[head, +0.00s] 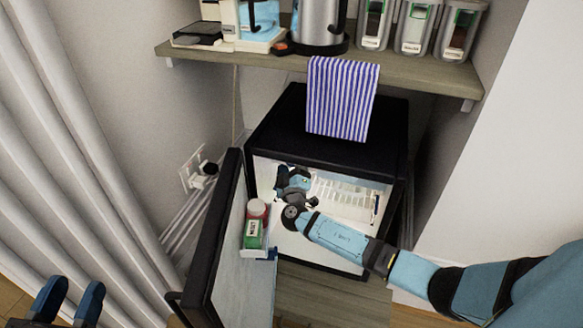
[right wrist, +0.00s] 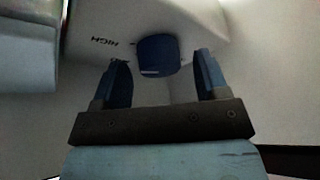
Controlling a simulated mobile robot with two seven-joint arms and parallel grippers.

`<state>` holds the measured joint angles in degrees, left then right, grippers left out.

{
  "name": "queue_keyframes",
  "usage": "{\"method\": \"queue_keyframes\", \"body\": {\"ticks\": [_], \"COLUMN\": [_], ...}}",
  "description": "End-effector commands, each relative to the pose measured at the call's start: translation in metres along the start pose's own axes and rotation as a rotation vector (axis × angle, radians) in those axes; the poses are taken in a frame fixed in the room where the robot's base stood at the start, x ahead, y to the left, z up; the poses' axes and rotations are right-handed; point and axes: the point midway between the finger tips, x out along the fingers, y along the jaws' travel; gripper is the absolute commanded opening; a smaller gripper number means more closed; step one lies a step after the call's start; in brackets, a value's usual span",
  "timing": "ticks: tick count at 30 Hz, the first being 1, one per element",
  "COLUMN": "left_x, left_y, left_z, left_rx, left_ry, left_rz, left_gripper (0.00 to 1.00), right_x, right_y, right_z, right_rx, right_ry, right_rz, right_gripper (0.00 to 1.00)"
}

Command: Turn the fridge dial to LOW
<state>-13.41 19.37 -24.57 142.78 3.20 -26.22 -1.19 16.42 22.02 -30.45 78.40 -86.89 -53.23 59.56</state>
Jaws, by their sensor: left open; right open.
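The black mini fridge (head: 275,122) stands under the shelf with its door (head: 215,235) swung open to the left. My right arm reaches into the lit interior. In the right wrist view the dark blue dial (right wrist: 157,55) sits on a pale housing, with the word HIGH (right wrist: 101,46) upside down to its left. A short pale mark shows on the dial's near edge. My right gripper (right wrist: 163,75) is open, one finger either side of the dial and apparently short of it. No LOW label is visible. My left gripper (head: 68,302) is open and empty at the bottom left.
Door shelves hold a bottle with a red cap and green label (head: 254,225). A kettle (head: 318,22) and several canisters stand above. A wall socket (head: 196,172) is left of the door.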

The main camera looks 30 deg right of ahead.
Motion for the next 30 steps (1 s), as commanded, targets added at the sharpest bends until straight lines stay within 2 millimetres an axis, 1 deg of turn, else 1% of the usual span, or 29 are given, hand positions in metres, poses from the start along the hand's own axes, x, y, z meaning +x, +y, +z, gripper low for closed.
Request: {"method": "queue_keyframes", "body": {"ticks": [8, 11, 12, 14, 15, 23, 30], "left_x": [-0.001, -0.0013, -0.0014, -0.0014, -0.0014, -0.0008, 0.0008], "left_y": [-0.0002, -0.0003, -0.0003, -0.0003, -0.0003, -0.0005, 0.0011], "left_z": [0.0003, 0.0002, 0.0001, 0.0, 0.0, -0.0027, -0.0085], "left_rx": [0.009, 0.01, 0.01, 0.01, 0.01, 0.003, -0.045], "left_ry": [-0.001, -0.002, -0.002, -0.002, -0.002, -0.002, -0.022], "left_rz": [0.003, 0.004, 0.004, 0.004, 0.004, 0.003, 0.003], "left_gripper": [0.43, 0.43, 0.43, 0.43, 0.43, 0.43, 0.43], "right_x": [0.0016, 0.0015, 0.0014, 0.0014, 0.0013, 0.0013, 0.0013], "right_y": [0.0002, 0.0001, 0.0001, 0.0001, 0.0001, 0.0009, 0.003], "right_z": [0.0003, 0.0003, 0.0003, 0.0003, 0.0003, -0.0002, -0.0014], "right_rx": [-0.001, -0.001, -0.001, -0.001, -0.001, -0.021, -0.126], "right_ry": [0.0, 0.0, -0.001, -0.001, 0.0, -0.002, -0.008], "right_rz": [0.0, 0.0, 0.0, 0.0, 0.0, -0.01, -0.063], "right_gripper": [0.68, 0.47, 0.38, 0.24, 0.19, 0.19, 0.19]}}
